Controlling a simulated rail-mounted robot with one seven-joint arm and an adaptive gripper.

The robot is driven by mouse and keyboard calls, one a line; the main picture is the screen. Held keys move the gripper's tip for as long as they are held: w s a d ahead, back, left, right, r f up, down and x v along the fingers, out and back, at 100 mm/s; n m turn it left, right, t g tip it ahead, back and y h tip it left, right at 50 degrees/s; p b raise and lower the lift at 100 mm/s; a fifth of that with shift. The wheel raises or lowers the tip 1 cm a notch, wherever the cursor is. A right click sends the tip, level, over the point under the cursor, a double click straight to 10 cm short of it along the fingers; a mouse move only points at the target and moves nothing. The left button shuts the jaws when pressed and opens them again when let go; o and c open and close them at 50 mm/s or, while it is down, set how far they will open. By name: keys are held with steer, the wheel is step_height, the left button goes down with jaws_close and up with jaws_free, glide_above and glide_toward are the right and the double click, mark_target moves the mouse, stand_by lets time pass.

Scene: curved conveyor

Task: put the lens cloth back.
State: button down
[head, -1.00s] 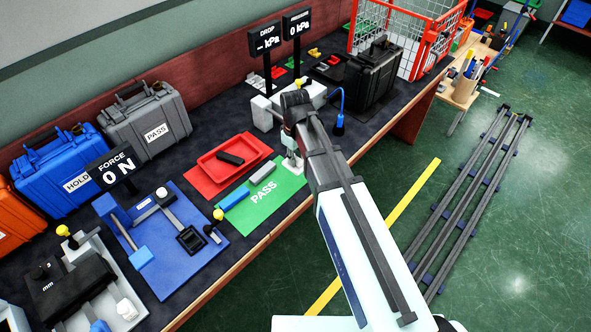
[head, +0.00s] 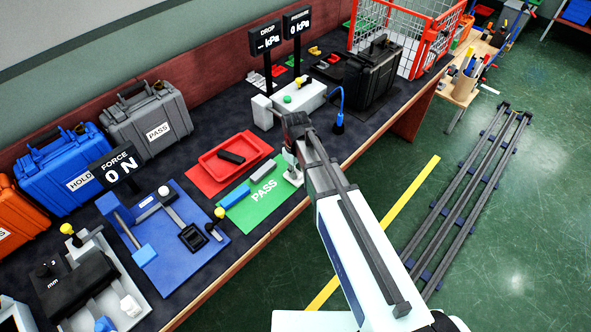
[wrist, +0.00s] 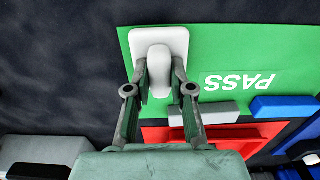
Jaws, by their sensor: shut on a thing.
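My gripper (head: 291,158) is at the right end of the green PASS mat (head: 245,216), by the bench's front edge. In the wrist view, its two fingers (wrist: 160,82) are shut on the upright grip of a white pad with rounded corners, which I take for the lens cloth (wrist: 148,38). The pad shows over the mat's corner. I cannot tell whether it touches the mat. In the head view the cloth (head: 294,178) is a small white patch under my gripper, partly hidden by it.
A grey block (head: 263,172) and a blue block (head: 236,195) lie on the green mat. A red tray (head: 206,165) holds a black piece behind them. A white box with a green button (head: 300,97) stands behind my wrist. Dark bench top is bare right of the mat.

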mark_target(296, 170)
steer(key=shift+f, duration=0.15)
steer(key=c, duration=1)
jaws_free()
steer(key=shift+r+b, duration=1.55)
steer(key=shift+r, duration=4.65)
